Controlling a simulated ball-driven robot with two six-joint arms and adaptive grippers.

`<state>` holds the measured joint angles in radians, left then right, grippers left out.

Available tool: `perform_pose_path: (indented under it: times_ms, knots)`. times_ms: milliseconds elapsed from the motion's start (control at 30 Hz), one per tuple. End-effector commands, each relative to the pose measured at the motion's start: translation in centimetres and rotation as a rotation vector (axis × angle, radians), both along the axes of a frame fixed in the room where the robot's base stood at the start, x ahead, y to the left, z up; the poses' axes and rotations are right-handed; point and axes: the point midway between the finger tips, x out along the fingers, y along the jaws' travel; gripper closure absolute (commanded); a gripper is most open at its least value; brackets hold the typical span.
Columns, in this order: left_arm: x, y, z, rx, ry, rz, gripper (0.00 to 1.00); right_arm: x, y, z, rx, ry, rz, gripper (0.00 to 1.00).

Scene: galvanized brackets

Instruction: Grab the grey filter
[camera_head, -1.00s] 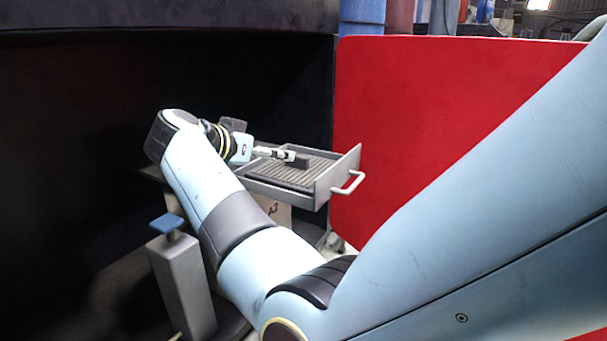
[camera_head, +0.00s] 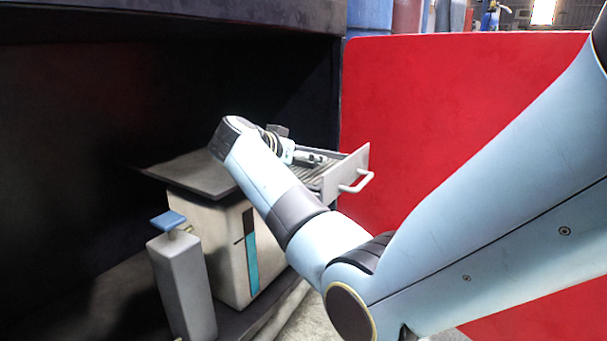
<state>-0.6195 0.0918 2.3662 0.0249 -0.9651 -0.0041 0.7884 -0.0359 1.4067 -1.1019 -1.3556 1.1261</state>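A grey drawer (camera_head: 346,171) with a light handle stands open at the centre right. A ribbed grey surface (camera_head: 318,172) shows inside it, mostly hidden behind my arm; it may be the grey filter, but I cannot tell for sure. My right gripper (camera_head: 322,158) is small and far off, over the drawer and pointing right. Whether its fingers are open, or touch anything, is too small to tell. My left gripper is out of view.
A dark-topped cabinet (camera_head: 188,172) stands left of the drawer. A grey post with a blue top (camera_head: 182,275) stands in front of it. A red panel (camera_head: 440,120) closes off the right, and a dark wall (camera_head: 100,110) lies behind.

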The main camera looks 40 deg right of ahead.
Motion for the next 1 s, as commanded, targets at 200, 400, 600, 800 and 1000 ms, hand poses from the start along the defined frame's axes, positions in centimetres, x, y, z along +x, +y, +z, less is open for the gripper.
perform_pose_path:
  times_ms: [200, 400, 600, 800, 1000]
  knots:
    - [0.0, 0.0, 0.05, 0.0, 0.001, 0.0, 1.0, 0.01, 0.04, 0.06, 0.0, 0.0, 0.001, 0.26]
    - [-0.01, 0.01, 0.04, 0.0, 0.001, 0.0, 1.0, -0.01, 0.05, 0.03, 0.0, 0.0, 0.0, 0.52]
    - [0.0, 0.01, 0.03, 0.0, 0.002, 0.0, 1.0, -0.01, 0.06, 0.01, 0.001, 0.0, 0.0, 0.78]
    - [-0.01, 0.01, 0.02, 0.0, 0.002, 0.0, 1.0, 0.0, 0.05, 0.07, 0.0, -0.001, 0.001, 0.87]
    - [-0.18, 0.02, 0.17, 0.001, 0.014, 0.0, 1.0, 0.01, 0.05, 0.44, 0.0, -0.002, 0.001, 0.87]
